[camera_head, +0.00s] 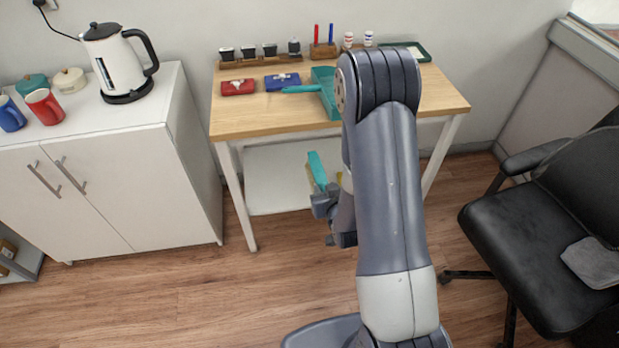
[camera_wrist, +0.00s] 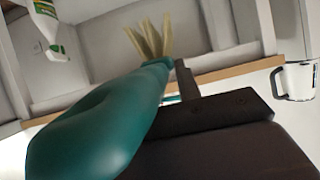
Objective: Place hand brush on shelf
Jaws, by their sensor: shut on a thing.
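The hand brush has a teal handle and pale bristles. In the head view the brush (camera_head: 317,168) shows beside my gripper (camera_head: 326,204), in front of the table's lower shelf. In the wrist view the brush (camera_wrist: 100,115) fills the left and middle, bristles pointing up, and my gripper's dark finger (camera_wrist: 212,110) lies against it. My gripper is shut on the brush; the exact grip point is partly hidden. The white lower shelf (camera_head: 268,190) sits under the wooden tabletop and is partly hidden by my arm. I cannot tell whether the brush touches the shelf.
The tabletop (camera_head: 240,118) holds a teal dustpan (camera_head: 328,92), red and blue packs and small bottles. A white cabinet (camera_head: 100,180) with a kettle (camera_head: 120,60) stands left; a black chair (camera_head: 540,230) stands right. In the wrist view a white bottle (camera_wrist: 42,25) shows top left.

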